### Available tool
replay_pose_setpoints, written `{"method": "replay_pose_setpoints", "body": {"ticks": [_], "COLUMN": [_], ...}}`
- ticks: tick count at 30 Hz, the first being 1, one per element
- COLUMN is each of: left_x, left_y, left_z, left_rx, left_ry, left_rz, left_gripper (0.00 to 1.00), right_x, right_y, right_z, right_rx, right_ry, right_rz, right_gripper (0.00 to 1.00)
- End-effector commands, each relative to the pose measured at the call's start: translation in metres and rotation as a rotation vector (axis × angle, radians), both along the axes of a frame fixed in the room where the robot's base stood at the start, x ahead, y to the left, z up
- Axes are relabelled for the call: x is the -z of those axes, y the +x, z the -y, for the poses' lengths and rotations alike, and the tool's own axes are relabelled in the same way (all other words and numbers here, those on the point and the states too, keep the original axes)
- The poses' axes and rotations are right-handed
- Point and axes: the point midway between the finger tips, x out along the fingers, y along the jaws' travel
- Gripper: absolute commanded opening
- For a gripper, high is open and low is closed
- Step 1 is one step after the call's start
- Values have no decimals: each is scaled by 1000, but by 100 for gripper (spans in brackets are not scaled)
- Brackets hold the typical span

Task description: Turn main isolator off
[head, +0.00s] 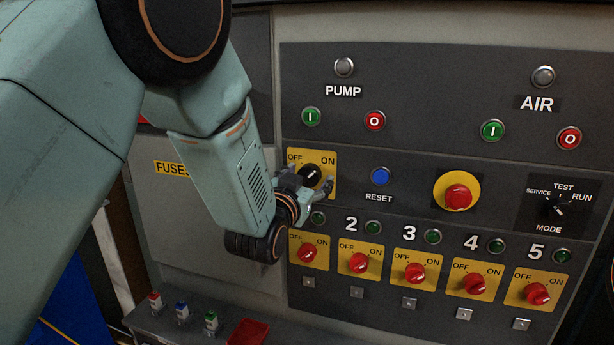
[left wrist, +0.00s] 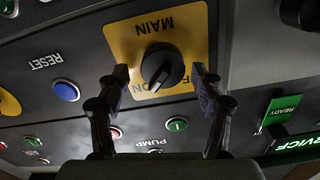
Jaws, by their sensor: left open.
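The main isolator is a black rotary knob (head: 311,172) on a yellow plate marked OFF and ON, left of the blue reset button. In the left wrist view the knob (left wrist: 162,68) appears upside down below the word MAIN, and its white mark points towards ON. My left gripper (head: 307,186) is in front of the plate and hides its lower part. In the left wrist view its two fingers (left wrist: 160,76) are spread, one on each side of the knob, with gaps visible. It holds nothing. My right gripper is out of view.
A blue reset button (head: 380,177) and a red emergency button (head: 458,197) are to the right. Below is a row of red switches on yellow plates, such as the first (head: 308,253). The pump buttons (head: 311,116) are above. A ledge holds small coloured items (head: 182,312).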

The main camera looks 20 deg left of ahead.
Motion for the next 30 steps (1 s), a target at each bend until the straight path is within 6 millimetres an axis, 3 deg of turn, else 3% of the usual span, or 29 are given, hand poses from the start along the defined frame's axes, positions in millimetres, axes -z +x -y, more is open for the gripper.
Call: {"method": "replay_pose_setpoints", "body": {"ticks": [7, 26, 30], "left_x": [1, 0, 0], "left_y": [2, 2, 2], "left_z": [-1, 0, -1], "left_rx": [0, 2, 0], "left_ry": [0, 1, -3], "left_rz": [-1, 1, 1], "left_gripper": [67, 14, 13], "right_x": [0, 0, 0], "right_y": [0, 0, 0], "right_z": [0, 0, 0], "right_rx": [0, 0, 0], "right_ry": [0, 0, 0], "right_rz": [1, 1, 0], "right_gripper": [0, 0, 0]}}
